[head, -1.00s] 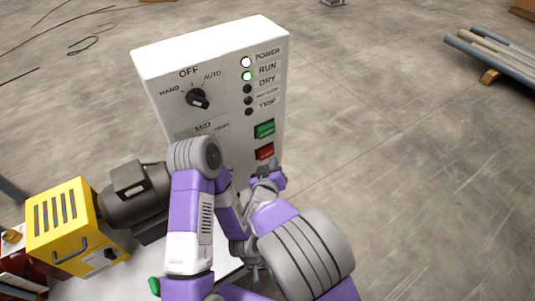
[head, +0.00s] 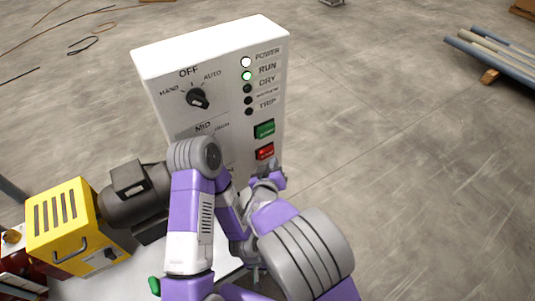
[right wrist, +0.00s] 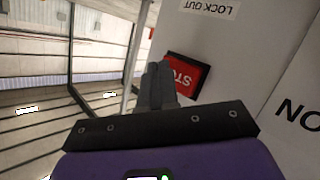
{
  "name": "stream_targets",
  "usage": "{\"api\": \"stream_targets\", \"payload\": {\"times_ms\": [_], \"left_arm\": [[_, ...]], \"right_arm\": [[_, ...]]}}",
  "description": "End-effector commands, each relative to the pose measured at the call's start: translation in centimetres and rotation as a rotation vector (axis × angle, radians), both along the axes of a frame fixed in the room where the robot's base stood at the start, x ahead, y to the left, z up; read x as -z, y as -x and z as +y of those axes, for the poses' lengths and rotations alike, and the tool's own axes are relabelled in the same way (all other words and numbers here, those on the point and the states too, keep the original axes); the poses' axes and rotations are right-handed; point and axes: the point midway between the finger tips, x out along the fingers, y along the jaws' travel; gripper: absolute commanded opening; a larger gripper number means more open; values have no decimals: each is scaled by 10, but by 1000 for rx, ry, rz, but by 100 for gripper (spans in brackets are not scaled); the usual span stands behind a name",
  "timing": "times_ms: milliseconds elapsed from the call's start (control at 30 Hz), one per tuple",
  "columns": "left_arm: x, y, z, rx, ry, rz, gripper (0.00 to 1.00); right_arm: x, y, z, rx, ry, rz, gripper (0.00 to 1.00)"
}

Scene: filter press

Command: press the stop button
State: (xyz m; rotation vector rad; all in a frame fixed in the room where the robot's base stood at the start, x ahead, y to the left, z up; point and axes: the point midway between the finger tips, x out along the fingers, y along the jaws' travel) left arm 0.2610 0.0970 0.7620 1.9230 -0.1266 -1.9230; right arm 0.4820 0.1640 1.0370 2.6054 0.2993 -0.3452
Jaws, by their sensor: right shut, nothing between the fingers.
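The red stop button (head: 265,152) is on the right side of the white control panel's (head: 215,55) front, below a green button (head: 264,130). My right gripper (head: 273,167) is just below the stop button, its fingers shut and empty. In the right wrist view, the stop button (right wrist: 187,75) shows upside down with white lettering. The shut fingertips (right wrist: 158,70) overlap its left edge in that view; I cannot tell whether they touch it.
The panel has a selector knob (head: 197,98) and a column of lamps; POWER is lit white and RUN (head: 247,76) green. A yellow box (head: 65,225) and dark motor (head: 135,195) stand left. Pipes (head: 490,55) lie far right. The floor right of the panel is clear.

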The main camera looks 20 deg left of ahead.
Motion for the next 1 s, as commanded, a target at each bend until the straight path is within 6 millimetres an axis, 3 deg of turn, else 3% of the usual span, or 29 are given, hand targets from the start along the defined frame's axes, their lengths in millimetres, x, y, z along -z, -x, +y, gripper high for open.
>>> {"api": "stream_targets", "payload": {"times_ms": [1000], "left_arm": [[-6, 0, 0, 0, 0, 0, 43]], "right_arm": [[0, -5, 7, -1, 0, 0, 0]]}}
